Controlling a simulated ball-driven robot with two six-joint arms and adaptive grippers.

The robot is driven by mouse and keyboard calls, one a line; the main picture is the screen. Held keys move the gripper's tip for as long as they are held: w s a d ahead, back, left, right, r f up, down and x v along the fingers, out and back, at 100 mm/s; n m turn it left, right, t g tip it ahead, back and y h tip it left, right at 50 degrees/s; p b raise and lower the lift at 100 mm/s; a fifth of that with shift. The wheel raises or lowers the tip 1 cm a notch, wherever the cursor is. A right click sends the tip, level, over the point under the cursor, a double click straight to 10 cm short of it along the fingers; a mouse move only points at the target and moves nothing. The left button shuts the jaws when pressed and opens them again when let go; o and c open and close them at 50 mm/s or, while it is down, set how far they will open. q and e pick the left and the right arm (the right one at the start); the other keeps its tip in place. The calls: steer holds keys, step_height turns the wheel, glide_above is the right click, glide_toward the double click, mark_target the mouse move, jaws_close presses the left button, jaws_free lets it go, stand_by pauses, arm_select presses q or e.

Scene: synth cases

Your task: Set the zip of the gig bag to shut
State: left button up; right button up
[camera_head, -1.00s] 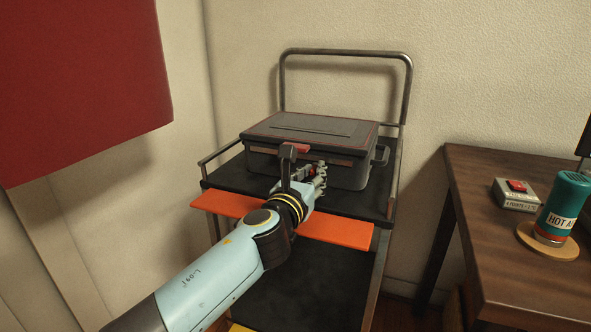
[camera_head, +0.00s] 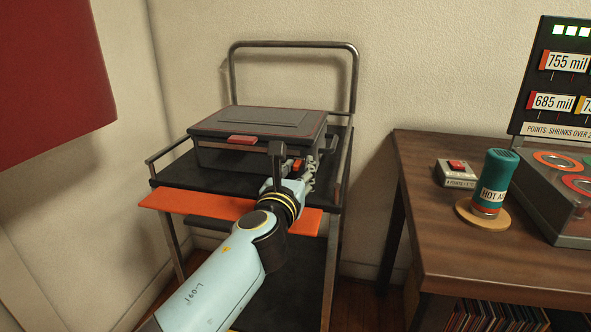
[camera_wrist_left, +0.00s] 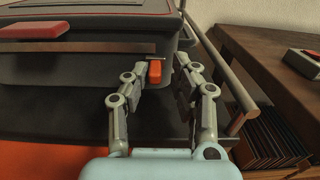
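The gig bag (camera_head: 235,157) shows as a dark grey, box-shaped case with thin red edging, lying closed-looking on a trolley. A brown zip strip (camera_wrist_left: 75,47) runs along its front in the left wrist view. The orange zip pull (camera_wrist_left: 155,72) is at the strip's right end, near the bag's front right corner; it also shows in the head view (camera_head: 297,165). My left gripper (camera_wrist_left: 160,88) is open, its fingers apart on either side of the pull, with a visible gap at the right finger. My right gripper is out of view.
A red tab (camera_head: 242,140) sits at the bag's front edge. The trolley has an orange front board (camera_head: 200,203) and a grey rail (camera_head: 354,85). To the right, a wooden desk (camera_head: 450,220) holds a switch box (camera_head: 456,175) and a teal canister (camera_head: 496,178).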

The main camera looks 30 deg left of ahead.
arm_select(q)
steer(key=shift+o, duration=0.7)
steer(key=v, duration=0.7)
steer(key=shift+s, duration=0.25)
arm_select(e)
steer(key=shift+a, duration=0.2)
arm_select(q)
steer(key=shift+f, duration=0.1)
